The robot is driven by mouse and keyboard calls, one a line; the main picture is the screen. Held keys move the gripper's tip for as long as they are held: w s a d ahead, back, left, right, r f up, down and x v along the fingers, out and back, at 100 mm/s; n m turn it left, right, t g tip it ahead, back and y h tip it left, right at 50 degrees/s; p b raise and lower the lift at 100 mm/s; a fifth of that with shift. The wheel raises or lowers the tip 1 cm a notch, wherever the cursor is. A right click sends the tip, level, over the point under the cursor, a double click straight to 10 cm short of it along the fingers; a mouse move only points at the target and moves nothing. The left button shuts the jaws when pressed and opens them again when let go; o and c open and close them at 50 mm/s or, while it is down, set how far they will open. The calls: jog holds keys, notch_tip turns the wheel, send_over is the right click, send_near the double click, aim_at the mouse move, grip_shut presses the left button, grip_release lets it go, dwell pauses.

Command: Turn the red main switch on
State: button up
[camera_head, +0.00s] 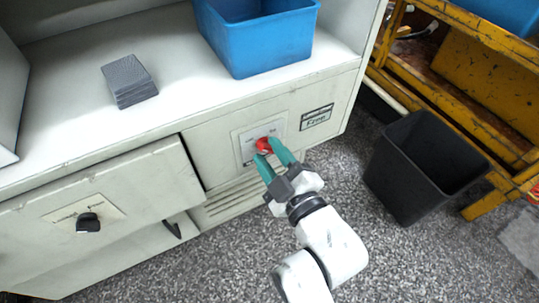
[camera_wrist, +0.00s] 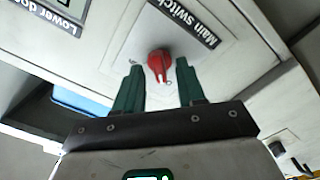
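The red main switch (camera_head: 264,145) sits on a light plate on the front of the grey-white cabinet (camera_head: 230,135). In the wrist view the red switch (camera_wrist: 160,65) shows beside a label reading "Main switch". My gripper (camera_head: 268,152) reaches to the switch from the lower right. Its two green fingers (camera_wrist: 158,82) are apart, one on each side of the switch, with visible gaps to the red knob. The fingertips are close to the panel; contact cannot be made out. The knob's small pointer end faces my gripper in the wrist view.
A blue bin (camera_head: 258,42) and a grey stack (camera_head: 129,81) stand on the cabinet shelf. A black knob (camera_head: 88,223) is on the lower left door. A black waste bin (camera_head: 415,170) and a yellow frame (camera_head: 480,85) stand at right. Speckled floor lies open in front.

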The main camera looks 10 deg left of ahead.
jog(key=shift+w+a, duration=0.25)
jog(key=shift+w, duration=0.1)
grip_shut()
